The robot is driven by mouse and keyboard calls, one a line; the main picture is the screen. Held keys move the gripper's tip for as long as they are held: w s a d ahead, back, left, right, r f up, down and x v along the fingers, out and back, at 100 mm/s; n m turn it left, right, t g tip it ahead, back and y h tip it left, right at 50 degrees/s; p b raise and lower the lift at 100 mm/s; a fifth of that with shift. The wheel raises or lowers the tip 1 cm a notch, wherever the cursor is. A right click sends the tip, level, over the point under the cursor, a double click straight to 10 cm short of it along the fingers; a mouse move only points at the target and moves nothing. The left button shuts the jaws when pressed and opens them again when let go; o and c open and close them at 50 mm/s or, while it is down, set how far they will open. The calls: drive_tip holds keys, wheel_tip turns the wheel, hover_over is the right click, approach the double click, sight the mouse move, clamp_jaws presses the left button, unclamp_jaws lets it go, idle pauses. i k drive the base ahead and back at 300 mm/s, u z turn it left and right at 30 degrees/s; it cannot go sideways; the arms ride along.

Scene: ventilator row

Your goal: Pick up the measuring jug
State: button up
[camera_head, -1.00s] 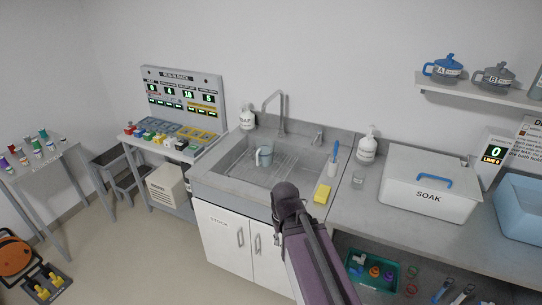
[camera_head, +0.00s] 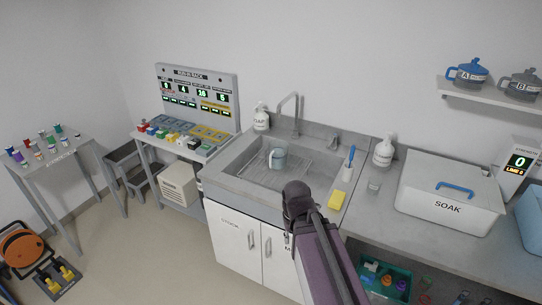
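A pale grey-blue measuring jug (camera_head: 278,158) stands in the sink (camera_head: 240,165), on the rack or basin floor near the back. My arm reaches up from the bottom of the view and ends in front of the sink's front edge. The far end of my arm hides my gripper, so its fingers do not show. The jug is beyond the arm's end, clearly apart from it.
A yellow sponge (camera_head: 338,199) and a blue-handled brush (camera_head: 349,158) are at the sink's right side. A tap (camera_head: 292,112) rises behind the basin.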

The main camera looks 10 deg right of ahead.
sight(276, 157)
drive_tip(key=i, duration=0.9)
drive_tip(key=z, duration=0.05)
